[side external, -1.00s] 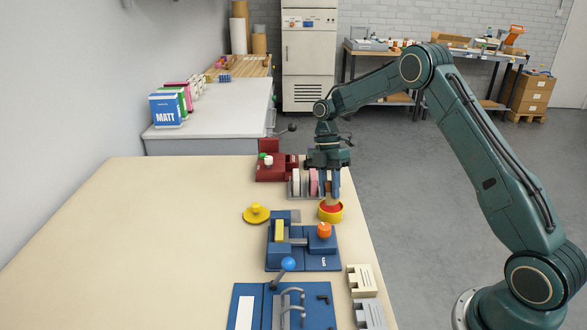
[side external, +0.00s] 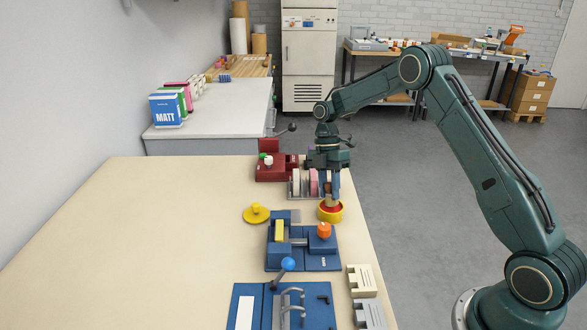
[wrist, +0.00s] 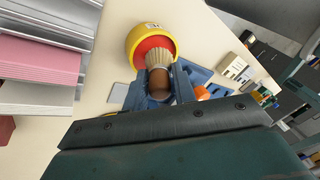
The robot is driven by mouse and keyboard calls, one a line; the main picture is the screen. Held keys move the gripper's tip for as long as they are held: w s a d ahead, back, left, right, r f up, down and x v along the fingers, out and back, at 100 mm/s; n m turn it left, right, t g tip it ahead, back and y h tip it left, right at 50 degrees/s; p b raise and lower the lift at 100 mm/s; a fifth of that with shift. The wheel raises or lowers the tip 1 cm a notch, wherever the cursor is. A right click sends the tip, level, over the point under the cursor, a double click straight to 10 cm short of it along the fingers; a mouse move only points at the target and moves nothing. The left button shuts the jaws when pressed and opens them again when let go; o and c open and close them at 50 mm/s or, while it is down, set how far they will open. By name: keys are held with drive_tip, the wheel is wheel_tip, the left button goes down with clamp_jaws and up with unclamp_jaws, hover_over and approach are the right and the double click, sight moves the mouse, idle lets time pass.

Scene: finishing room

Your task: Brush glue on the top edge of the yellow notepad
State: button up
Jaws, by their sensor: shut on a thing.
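My gripper (side external: 333,190) is shut on a brush, with its blue fingers on either side of the brown handle (wrist: 159,85). The brush's pale bristles (wrist: 156,59) point down into a yellow pot (side external: 323,217) with a red inside. In the wrist view the yellow pot (wrist: 136,38) is ahead of the fingers; how deep the bristle tips sit is unclear. The yellow notepad (side external: 279,231) appears as a small yellow block in the blue jig (side external: 284,257), nearer the camera and left of the pot. My gripper is apart from it.
A yellow lid with a knob (side external: 256,215) lies left of the jig. An orange knob (side external: 324,230) stands on the jig. A rack of pads (side external: 298,184) and a red device (side external: 272,172) stand behind the pot. The table's left side (side external: 150,240) is clear.

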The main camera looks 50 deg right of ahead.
sight(329, 183)
drive_tip(key=shift+f, duration=0.5)
idle(1.1)
drive_tip(key=shift+r, duration=0.15)
drive_tip(key=shift+r, duration=3.4)
drive_tip(key=shift+a, duration=0.1)
drive_tip(key=s+a+f+m+t+y, duration=0.1)
drive_tip(key=a+m+t, duration=0.5)
drive_tip(key=m, duration=1.1)
drive_tip(key=s+a+f, duration=0.1)
drive_tip(key=a+f, duration=0.1)
drive_tip(key=a, duration=0.2)
drive_tip(key=shift+s+f, duration=0.2)
drive_tip(key=shift+s, duration=0.15)
drive_tip(key=shift+a, duration=0.15)
